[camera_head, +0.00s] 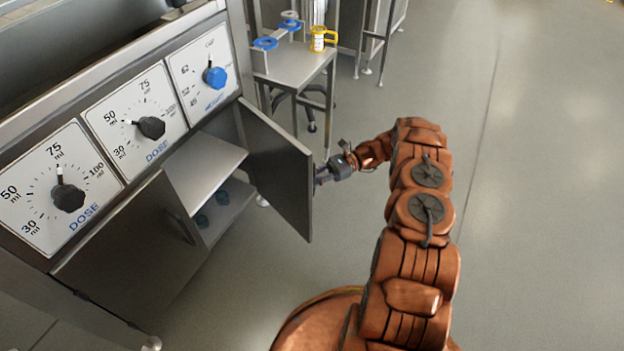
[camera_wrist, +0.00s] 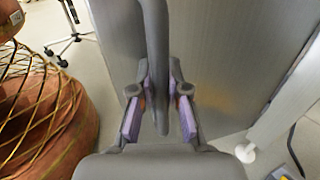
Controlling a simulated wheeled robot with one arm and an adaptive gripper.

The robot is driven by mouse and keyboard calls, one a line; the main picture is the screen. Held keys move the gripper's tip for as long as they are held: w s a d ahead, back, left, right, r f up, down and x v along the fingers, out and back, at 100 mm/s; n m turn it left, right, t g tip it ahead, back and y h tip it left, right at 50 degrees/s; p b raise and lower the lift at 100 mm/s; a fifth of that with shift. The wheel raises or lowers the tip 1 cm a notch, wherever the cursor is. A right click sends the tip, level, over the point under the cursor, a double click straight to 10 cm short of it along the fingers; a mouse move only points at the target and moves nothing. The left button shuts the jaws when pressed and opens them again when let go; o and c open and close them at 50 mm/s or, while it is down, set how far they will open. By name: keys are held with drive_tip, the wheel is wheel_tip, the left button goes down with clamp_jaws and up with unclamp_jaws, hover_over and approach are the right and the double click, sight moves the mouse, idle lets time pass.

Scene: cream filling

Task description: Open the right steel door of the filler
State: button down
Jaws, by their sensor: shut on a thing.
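The right steel door (camera_head: 277,168) of the filler stands swung well out from the cabinet front in the head view. Its outer face (camera_wrist: 213,62) fills much of the wrist view. My gripper (camera_head: 327,173) is at the door's outer side near its free edge. In the wrist view my gripper (camera_wrist: 158,105) has its two purple-padded fingers on either side of the dark door handle (camera_wrist: 156,60), shut on it. The opened cabinet shows an inner shelf (camera_head: 203,168) with blue round items (camera_head: 212,206) below. The left door (camera_head: 135,250) is shut.
Three dial panels, the nearest with a black knob (camera_head: 68,197), run along the filler's top front. A steel side table (camera_head: 300,68) with blue rings and a yellow-handled jug (camera_head: 319,39) stands behind the door. Floor to the right is clear.

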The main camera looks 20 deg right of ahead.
drive_tip(key=shift+s+d, duration=0.15)
drive_tip(key=shift+s, duration=0.1)
drive_tip(key=c, duration=1.4)
unclamp_jaws()
drive_tip(key=shift+o, duration=1.3)
drive_tip(key=shift+w, duration=0.1)
drive_tip(key=shift+r, duration=4.95)
drive_tip(key=shift+c, duration=0.3)
